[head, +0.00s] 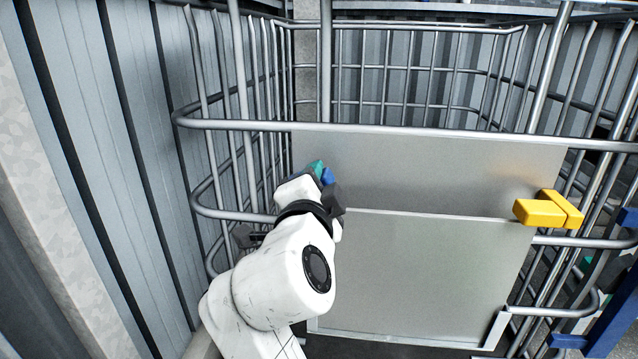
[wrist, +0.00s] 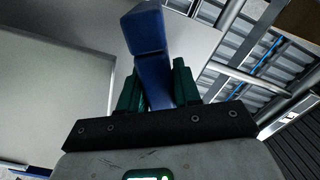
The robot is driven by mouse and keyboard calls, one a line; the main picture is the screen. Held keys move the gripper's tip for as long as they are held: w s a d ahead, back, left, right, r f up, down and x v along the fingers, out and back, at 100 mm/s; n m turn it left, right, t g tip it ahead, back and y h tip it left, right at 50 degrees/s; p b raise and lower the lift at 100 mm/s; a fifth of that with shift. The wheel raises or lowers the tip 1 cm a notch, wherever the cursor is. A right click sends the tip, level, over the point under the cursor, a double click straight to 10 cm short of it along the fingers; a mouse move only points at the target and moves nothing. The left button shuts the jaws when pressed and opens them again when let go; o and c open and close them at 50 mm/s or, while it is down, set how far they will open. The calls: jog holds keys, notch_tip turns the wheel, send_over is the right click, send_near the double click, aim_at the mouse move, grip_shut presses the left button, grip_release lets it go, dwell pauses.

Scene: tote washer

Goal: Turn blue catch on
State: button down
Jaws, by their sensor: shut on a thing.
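The blue catch (head: 328,176) shows as a small patch at the left part of the grey panel (head: 430,170) in the head view. Most of it is hidden by my gripper (head: 318,171). In the wrist view the blue catch (wrist: 146,32) is a bar with a block at its far end. It runs between the two green fingers of my gripper (wrist: 157,88), which are shut on it. The block sticks out beyond the fingertips.
A yellow catch (head: 547,210) sits at the panel's right side. Metal cage bars (head: 400,132) surround the panels, and a ribbed grey wall (head: 110,130) stands close on the left. A blue frame part (head: 612,305) is at the lower right.

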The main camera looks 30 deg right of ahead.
jog(key=c, duration=0.9)
grip_release()
jog(key=p+v, duration=0.1)
jog(key=v, duration=0.9)
jog(key=shift+s+a+p, duration=0.2)
jog(key=shift+s+p, duration=0.1)
jog(key=shift+s, duration=0.05)
